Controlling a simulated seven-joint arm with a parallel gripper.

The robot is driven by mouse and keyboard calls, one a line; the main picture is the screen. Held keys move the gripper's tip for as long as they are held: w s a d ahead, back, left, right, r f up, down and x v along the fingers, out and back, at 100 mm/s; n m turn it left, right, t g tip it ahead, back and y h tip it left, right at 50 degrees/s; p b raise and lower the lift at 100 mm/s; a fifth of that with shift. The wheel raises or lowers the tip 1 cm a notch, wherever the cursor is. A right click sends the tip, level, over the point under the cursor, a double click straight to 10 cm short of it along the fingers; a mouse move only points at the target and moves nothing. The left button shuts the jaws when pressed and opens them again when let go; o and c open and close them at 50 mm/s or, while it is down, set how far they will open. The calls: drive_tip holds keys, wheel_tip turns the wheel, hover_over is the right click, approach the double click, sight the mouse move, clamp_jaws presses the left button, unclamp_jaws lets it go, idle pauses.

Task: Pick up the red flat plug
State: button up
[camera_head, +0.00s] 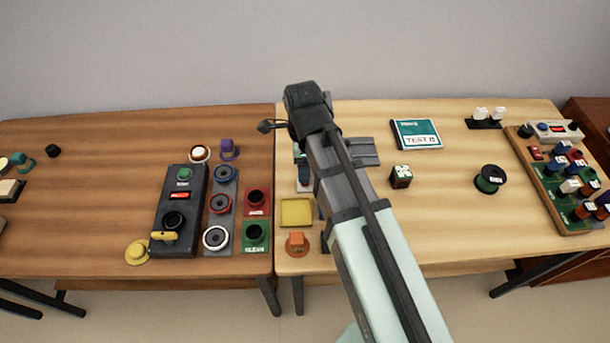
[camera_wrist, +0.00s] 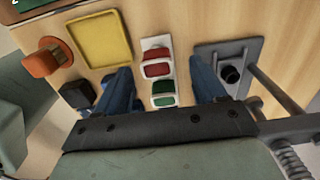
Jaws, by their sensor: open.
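The red flat plug (camera_wrist: 157,69) sits in a pale upright strip in the wrist view, with a green flat plug (camera_wrist: 163,87) just below it in the same strip. My gripper (camera_wrist: 160,68) is open, with one blue finger left of the strip and the other right of it. Neither finger appears to touch the red plug, and nothing is held. I cannot tell the height of the fingertips above the table. In the head view my arm hides most of this spot and the fingers.
A yellow tray (camera_wrist: 100,38) and an orange knob-like part (camera_wrist: 48,58) lie left of the fingers. A grey plate with a black socket (camera_wrist: 230,73) and a rod is close to the right finger.

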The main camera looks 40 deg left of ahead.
drive_tip(key=shift+f, duration=0.15)
drive_tip(key=shift+s+d+f, duration=0.15)
drive_tip(key=shift+f, duration=2.3)
drive_tip(key=shift+c, duration=0.5)
drive_tip(key=c, duration=0.9)
drive_tip(key=shift+c, duration=0.2)
